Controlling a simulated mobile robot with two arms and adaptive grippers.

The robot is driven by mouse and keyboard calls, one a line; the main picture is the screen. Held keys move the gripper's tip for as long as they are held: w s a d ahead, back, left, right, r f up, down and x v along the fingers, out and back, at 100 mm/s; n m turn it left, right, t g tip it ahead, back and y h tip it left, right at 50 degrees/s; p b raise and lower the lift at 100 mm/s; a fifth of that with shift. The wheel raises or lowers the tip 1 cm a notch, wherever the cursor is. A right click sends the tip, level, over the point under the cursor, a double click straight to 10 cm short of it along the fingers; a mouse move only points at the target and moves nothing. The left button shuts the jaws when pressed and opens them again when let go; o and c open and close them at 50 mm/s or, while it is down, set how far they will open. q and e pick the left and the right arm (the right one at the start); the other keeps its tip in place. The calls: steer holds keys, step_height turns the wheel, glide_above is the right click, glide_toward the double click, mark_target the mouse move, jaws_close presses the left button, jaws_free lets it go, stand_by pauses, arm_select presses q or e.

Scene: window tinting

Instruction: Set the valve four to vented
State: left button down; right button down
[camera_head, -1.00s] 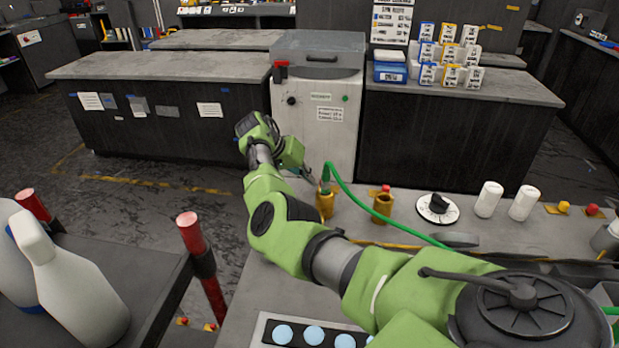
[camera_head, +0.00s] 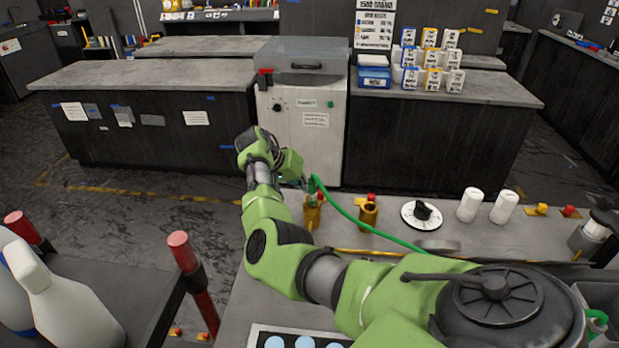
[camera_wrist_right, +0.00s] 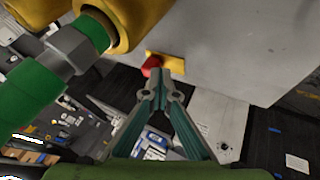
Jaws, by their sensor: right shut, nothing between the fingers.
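My right gripper (camera_wrist_right: 160,82) is shut and empty in the right wrist view. Its fingertips point at a small red knob (camera_wrist_right: 152,65) on a yellow base (camera_wrist_right: 166,62), just ahead of them; I cannot tell whether they touch it. In the head view my right gripper (camera_head: 302,183) is small and partly hidden beside a brass fitting (camera_head: 312,214) with a green hose (camera_head: 352,213). A black knob on a white dial (camera_head: 421,213) sits farther right on the bench. I can read no label for valve four or its vented setting. My left gripper is out of view.
The hose's brass fitting (camera_wrist_right: 133,18) and green connector (camera_wrist_right: 30,85) crowd the gripper's left in the wrist view. A second brass fitting (camera_head: 368,216) and two white cylinders (camera_head: 469,205) stand on the bench. A grey cabinet (camera_head: 303,130) stands behind. White bottles (camera_head: 62,300) are at lower left.

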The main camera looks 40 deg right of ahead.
steer(key=v, duration=1.1)
steer(key=shift+a, duration=0.2)
steer(key=shift+w, duration=0.1)
